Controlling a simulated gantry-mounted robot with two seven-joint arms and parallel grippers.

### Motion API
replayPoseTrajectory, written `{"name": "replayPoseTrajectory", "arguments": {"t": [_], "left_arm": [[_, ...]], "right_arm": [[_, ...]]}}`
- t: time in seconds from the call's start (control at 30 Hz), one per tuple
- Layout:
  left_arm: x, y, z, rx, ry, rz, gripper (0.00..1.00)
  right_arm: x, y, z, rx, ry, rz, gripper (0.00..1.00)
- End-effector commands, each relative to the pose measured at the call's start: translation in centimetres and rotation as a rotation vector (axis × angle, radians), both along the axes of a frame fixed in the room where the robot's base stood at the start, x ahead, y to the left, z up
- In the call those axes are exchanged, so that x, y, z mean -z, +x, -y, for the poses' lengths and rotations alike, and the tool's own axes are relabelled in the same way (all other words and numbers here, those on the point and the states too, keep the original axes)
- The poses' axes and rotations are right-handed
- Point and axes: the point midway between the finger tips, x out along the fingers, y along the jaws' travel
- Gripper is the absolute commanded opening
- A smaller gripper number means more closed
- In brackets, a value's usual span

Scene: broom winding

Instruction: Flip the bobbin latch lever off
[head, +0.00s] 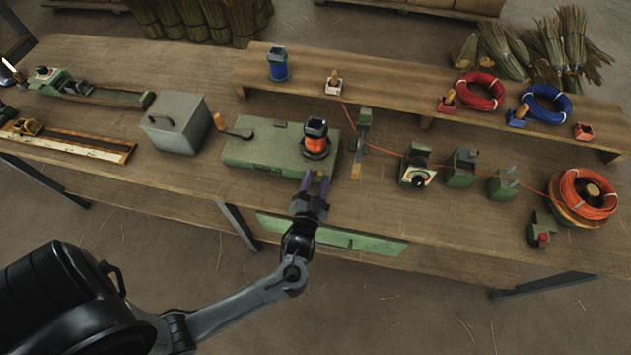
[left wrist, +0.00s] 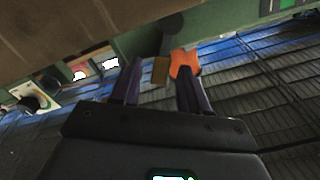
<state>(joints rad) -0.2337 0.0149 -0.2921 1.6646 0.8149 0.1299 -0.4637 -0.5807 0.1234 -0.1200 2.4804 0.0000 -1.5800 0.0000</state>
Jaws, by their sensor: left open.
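The bobbin (head: 316,138), dark with orange wire, stands upright on the right part of the green winder box (head: 262,150) in the head view. I cannot pick out its latch lever for certain at this size. My left gripper (head: 315,180) is open just in front of the box's front edge, below the bobbin, with nothing seen held. In the left wrist view its two purple fingers (left wrist: 158,68) are spread. An orange piece (left wrist: 185,62) shows at the right fingertip and a brown block (left wrist: 160,70) between the fingers; contact cannot be told. My right gripper is out of view.
A crank handle (head: 233,128) is at the box's left, beside a grey metal case (head: 174,122). Green guide stands (head: 462,167) and an orange wire coil (head: 583,196) are to the right. A raised shelf (head: 390,95) runs behind. The bench front (head: 160,190) is clear.

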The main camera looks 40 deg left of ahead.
Motion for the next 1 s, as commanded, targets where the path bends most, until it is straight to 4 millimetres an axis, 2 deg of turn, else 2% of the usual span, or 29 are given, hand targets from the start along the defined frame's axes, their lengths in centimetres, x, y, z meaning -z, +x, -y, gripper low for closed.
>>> {"name": "replayPoseTrajectory", "arguments": {"t": [0.07,0.37,0.73,1.0], "left_arm": [[0.0,0.0,0.0,0.0,0.0,0.0,0.45],[0.0,0.0,0.0,0.0,0.0,0.0,0.0],[-0.2,-0.1,-0.1,-0.001,-0.028,0.016,0.0],[-0.6,-0.5,-0.7,-0.001,-0.157,0.088,0.0]], "right_arm": [[0.0,0.0,-0.1,0.001,0.002,0.0,0.43],[0.0,0.0,-0.2,0.005,0.008,0.0,0.43],[-0.2,0.0,-0.2,0.004,0.007,-0.001,0.43],[-1.0,0.0,0.0,-0.001,-0.001,-0.001,0.43]]}}
